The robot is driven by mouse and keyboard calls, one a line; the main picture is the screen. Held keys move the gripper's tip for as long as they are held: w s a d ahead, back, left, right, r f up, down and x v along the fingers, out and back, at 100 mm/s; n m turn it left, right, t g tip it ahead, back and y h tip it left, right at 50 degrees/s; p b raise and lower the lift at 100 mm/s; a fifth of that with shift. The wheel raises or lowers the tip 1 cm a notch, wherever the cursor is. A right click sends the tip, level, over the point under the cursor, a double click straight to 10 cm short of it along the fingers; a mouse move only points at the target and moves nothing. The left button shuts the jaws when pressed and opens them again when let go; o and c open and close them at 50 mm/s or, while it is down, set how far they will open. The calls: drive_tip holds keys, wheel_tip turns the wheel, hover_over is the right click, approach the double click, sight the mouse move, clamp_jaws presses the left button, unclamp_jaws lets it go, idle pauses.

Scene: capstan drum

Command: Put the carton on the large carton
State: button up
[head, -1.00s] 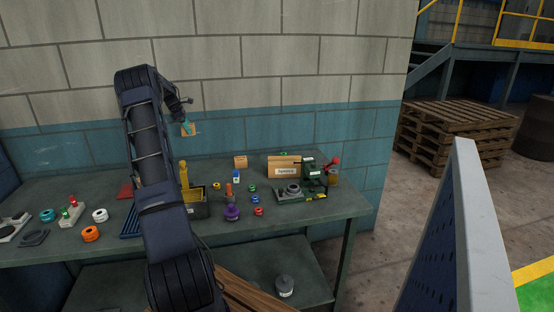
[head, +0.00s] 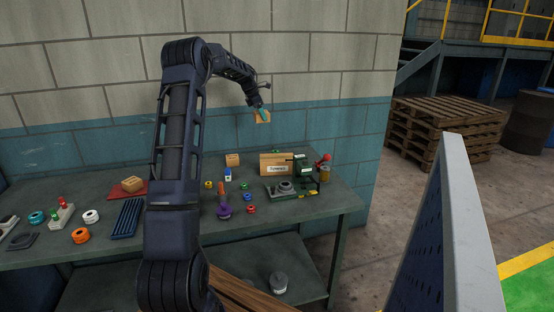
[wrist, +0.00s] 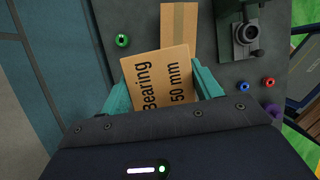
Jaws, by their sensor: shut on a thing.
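My gripper (head: 259,109) is shut on a small brown carton (head: 264,118), high above the back of the bench in the head view. In the wrist view the teal fingers (wrist: 163,90) grip this carton (wrist: 165,72) on two sides; its face reads "Bearing 50 mm". The large carton (head: 270,164), long with a white label, stands on the bench below and slightly right of my gripper. Its taped top (wrist: 179,22) shows in the wrist view beyond the held carton, which partly covers it and is turned a little against it. Nothing is visible on the uncovered top.
A green machine (head: 304,172) stands right beside the large carton, with a red-knobbed part (head: 324,160) behind. Another small carton (head: 232,160) stands to its left, and one lies on a red mat (head: 124,190). Several coloured rings and a purple-based tool (head: 224,210) lie in front.

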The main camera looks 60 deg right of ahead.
drive_tip(key=r, duration=0.1)
hover_over(280, 157)
drive_tip(key=w+a, duration=0.1)
drive_tip(key=w, duration=0.1)
drive_tip(key=f, duration=2)
drive_tip(key=shift+s, duration=0.35)
drive_tip(key=shift+f, duration=0.1)
drive_tip(key=o, duration=1.2)
drive_tip(key=v, duration=1.2)
drive_tip(key=shift+w, duration=0.1)
